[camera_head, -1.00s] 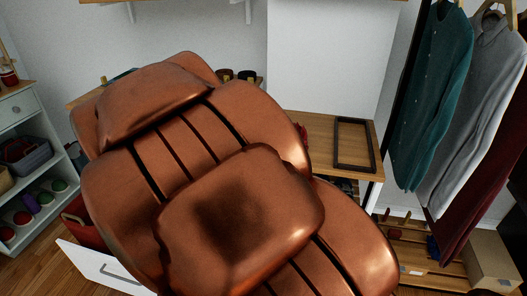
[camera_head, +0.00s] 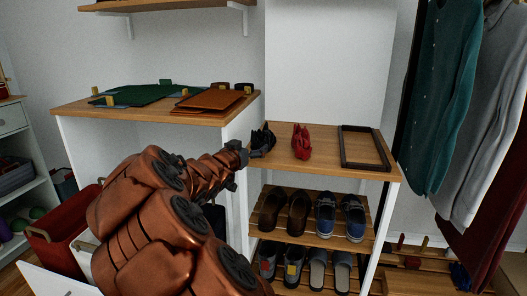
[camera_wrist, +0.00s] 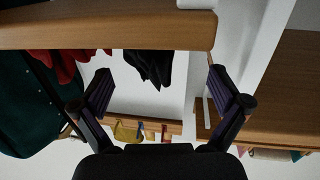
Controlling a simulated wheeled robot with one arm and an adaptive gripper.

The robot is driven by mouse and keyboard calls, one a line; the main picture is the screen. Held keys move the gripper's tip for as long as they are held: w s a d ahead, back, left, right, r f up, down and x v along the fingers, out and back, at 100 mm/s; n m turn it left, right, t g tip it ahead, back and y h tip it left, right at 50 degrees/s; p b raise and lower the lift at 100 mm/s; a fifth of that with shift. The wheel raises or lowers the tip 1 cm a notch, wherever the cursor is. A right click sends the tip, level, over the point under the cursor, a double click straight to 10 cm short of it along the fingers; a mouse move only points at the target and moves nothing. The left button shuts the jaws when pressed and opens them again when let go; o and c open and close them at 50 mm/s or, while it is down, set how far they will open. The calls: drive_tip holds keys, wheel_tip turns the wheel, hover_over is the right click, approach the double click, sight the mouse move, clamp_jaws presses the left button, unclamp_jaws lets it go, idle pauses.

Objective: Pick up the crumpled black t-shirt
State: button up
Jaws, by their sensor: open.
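The crumpled black t-shirt (camera_head: 263,138) lies at the left end of the wooden top of the shoe rack in the head view. In the wrist view it shows as a dark bunched cloth (camera_wrist: 152,66) between the fingers, at the wooden edge. My gripper (camera_head: 249,152) is just left of it, its tip overlapping the cloth in the picture. In the wrist view my gripper (camera_wrist: 158,78) has its two fingers wide apart with nothing clamped between them. I cannot tell whether the fingers touch the cloth.
A crumpled red cloth (camera_head: 301,141) and a dark empty frame (camera_head: 364,148) lie to the right on the same top (camera_head: 325,166). Several shoes stand on shelves below. A desk (camera_head: 130,108) with green and brown flat items is at left. Clothes (camera_head: 440,100) hang at right.

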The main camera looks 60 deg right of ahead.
sight(255, 145)
drive_tip(key=shift+s+d+f, duration=0.25)
drive_tip(key=shift+s+d, duration=0.1)
drive_tip(key=shift+d, duration=0.7)
drive_tip(key=shift+w+d+b, duration=0.2)
drive_tip(key=shift+d+b, duration=0.25)
drive_tip(key=shift+d, duration=0.15)
drive_tip(key=shift+b+x, duration=0.5)
drive_tip(key=shift+x, duration=0.4)
drive_tip(key=shift+b+x, duration=0.45)
drive_tip(key=shift+x, duration=1.15)
drive_tip(key=shift+s+r, duration=0.1)
drive_tip(key=shift+r, duration=0.05)
drive_tip(key=c, duration=1.3)
drive_tip(key=shift+r, duration=0.1)
